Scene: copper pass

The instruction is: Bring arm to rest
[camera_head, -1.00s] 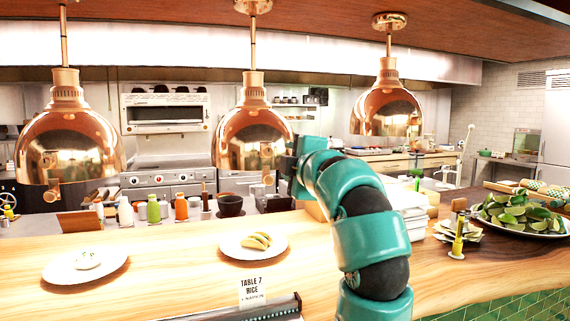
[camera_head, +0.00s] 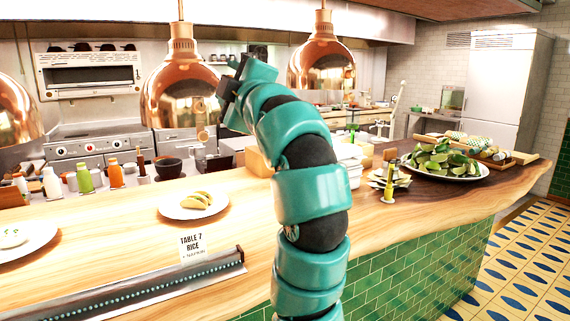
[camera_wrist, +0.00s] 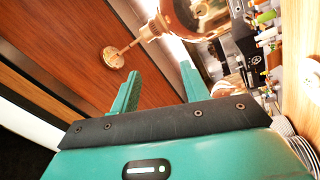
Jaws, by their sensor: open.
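My teal arm rises in front of the wooden counter (camera_head: 400,225) in the head view. My gripper (camera_head: 226,88) is at its upper end, raised above the counter and overlapping the middle copper lamp in the picture. In the wrist view my gripper (camera_wrist: 158,72) has its two teal fingers spread, with nothing between them. The fingers point towards the wooden ceiling and a copper lamp (camera_wrist: 192,14).
Copper lamps (camera_head: 180,100) and (camera_head: 322,65) hang over the counter. On it are a taco plate (camera_head: 172,211), a white plate (camera_head: 14,247), a "Table 7 Rice" card (camera_head: 193,246) and a lime platter (camera_head: 483,171). Tiled floor (camera_head: 520,260) is clear at right.

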